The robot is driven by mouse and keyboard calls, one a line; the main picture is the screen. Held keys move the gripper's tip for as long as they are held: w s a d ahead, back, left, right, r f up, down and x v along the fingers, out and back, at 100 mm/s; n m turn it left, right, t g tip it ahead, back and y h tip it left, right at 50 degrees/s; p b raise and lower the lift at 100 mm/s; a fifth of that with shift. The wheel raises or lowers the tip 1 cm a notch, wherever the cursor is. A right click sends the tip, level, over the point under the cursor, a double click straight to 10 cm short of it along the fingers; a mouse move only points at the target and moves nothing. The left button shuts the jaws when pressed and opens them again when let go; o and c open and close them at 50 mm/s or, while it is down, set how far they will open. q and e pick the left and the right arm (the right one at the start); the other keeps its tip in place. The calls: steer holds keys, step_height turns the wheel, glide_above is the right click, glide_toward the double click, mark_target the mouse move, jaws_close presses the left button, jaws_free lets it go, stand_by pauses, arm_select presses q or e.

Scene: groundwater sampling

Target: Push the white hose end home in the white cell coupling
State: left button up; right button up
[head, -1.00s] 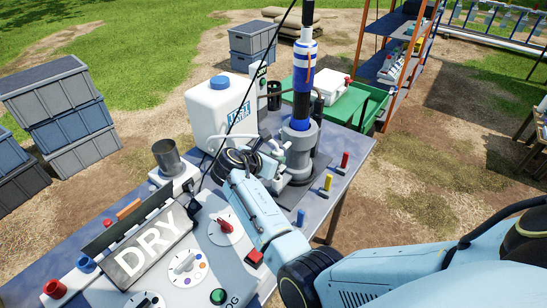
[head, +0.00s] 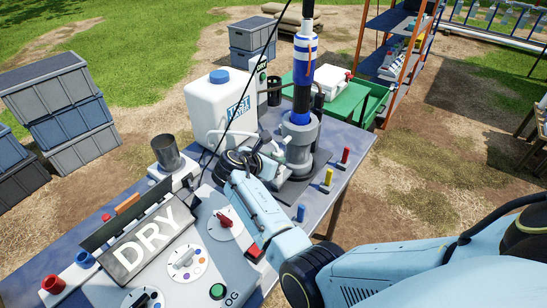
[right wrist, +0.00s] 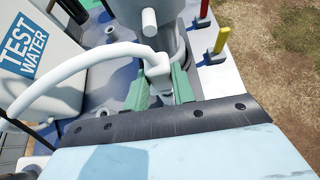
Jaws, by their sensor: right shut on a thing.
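My right gripper (right wrist: 160,90) is shut on the white hose end (right wrist: 158,66), its green fingers on either side of it. The white hose (right wrist: 75,66) arches away to the left. A white stub (right wrist: 150,22), perhaps the cell coupling, juts from the grey cell just beyond the hose end. I cannot tell whether the hose end is seated in anything. In the head view my right gripper (head: 258,160) is beside the grey cell (head: 300,138), its fingertips partly hidden. My left gripper is not in view.
A white test water canister (head: 215,118) stands left of the cell. A control panel with a DRY sign (head: 152,248) is in front. Red (head: 344,158), yellow (head: 327,180) and blue (head: 301,213) pegs stand along the table's right edge. A thin black cable crosses the view.

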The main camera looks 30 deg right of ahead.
steer(key=shift+f+b, duration=0.45)
steer(key=shift+f, duration=0.55)
steer(key=o, duration=0.9)
steer(key=shift+o, duration=0.2)
steer(key=v, duration=1.3)
steer(key=shift+a+p, duration=0.2)
steer(key=shift+p, duration=0.2)
steer(key=shift+s, duration=0.1)
